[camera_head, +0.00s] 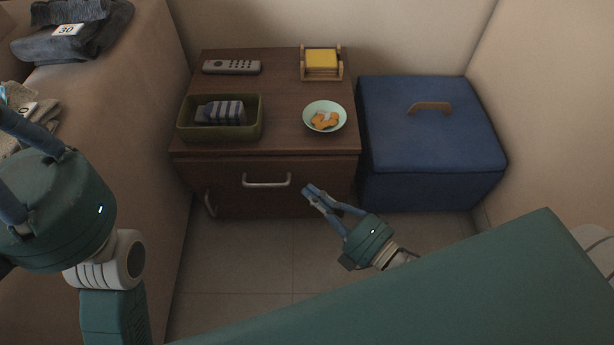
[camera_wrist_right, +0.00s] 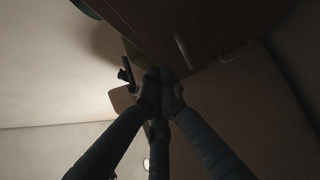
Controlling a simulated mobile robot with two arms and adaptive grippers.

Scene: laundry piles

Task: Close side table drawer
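The brown wooden side table (camera_head: 282,88) stands against the back wall. Its drawer front (camera_head: 235,175) has a silver handle (camera_head: 267,182) and faces me; how far it stands out from the table is hard to tell. My right gripper (camera_head: 312,191) is just right of the handle and in front of the drawer front, its fingertips together and empty. In the dark right wrist view its fingers (camera_wrist_right: 161,88) converge near the table's wood, with a handle (camera_wrist_right: 236,52) beyond; contact is unclear. My left gripper (camera_head: 25,135) is at the left edge, partly cut off, away from the table.
On the table are a remote (camera_head: 232,67), a green tray (camera_head: 255,133) with a striped cloth, a bowl (camera_head: 340,111) and a yellow note holder (camera_head: 322,60). A blue box (camera_head: 430,150) stands close on the right. A beige couch (camera_head: 150,130) is left. Floor (camera_head: 235,255) in front is clear.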

